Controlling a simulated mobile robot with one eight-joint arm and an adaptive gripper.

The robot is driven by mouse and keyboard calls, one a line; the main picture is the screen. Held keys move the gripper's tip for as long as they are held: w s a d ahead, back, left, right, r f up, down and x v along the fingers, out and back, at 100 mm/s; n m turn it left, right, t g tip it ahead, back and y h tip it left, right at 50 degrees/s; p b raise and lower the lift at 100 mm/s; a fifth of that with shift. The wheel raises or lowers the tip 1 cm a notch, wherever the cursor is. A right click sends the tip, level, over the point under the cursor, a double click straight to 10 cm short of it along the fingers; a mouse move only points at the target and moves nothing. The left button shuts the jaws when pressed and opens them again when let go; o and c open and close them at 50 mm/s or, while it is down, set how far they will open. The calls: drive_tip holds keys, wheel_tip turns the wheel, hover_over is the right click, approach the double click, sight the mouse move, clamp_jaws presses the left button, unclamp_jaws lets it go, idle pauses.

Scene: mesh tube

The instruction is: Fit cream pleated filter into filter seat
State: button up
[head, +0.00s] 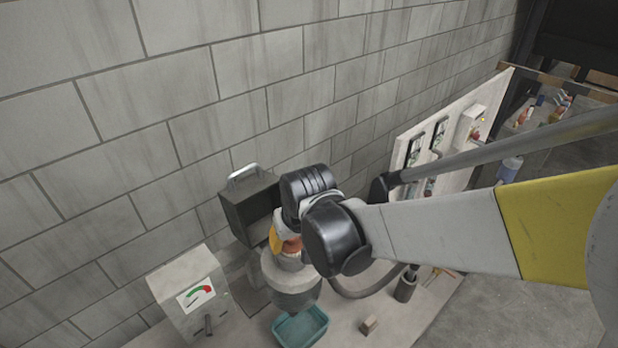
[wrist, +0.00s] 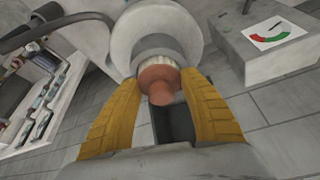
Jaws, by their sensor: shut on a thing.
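The cream pleated filter (wrist: 159,68) has an orange-brown end cap and knob in the wrist view. My gripper (wrist: 160,86) has its yellow fingers on either side of the cap, shut on it. The filter's far end meets the grey opening of the filter seat (wrist: 168,22), a pale round ring in the wrist view. How deep it sits inside is hidden. In the head view, my gripper (head: 278,240) is above the pale round seat (head: 279,276), with the filter's orange cap (head: 292,245) partly hidden by my wrist.
A dark box with a handle (head: 249,208) stands behind the seat. A gauge box (head: 190,292) is at the left. A teal tray (head: 301,326) lies in front, with a small wooden block (head: 369,325) to its right. A hose (head: 365,288) runs right of the seat.

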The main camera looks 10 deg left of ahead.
drive_tip(key=shift+f, duration=0.15)
drive_tip(key=o, duration=1.1)
drive_tip(key=shift+r, duration=0.4)
drive_tip(key=v, duration=1.2)
drive_tip(key=s+d+m+t, duration=0.1)
drive_tip(key=s+d+m, duration=0.1)
drive_tip(key=d, duration=0.7)
drive_tip(key=s+d+m+t+h, duration=0.1)
drive_tip(key=s+d+m, duration=0.1)
drive_tip(key=d, duration=0.7)
drive_tip(key=s+d+f+m+t+h, duration=0.1)
drive_tip(key=s+d, duration=0.3)
drive_tip(key=d, duration=0.5)
drive_tip(key=shift+d+m, duration=0.15)
drive_tip(key=shift+m, duration=0.55)
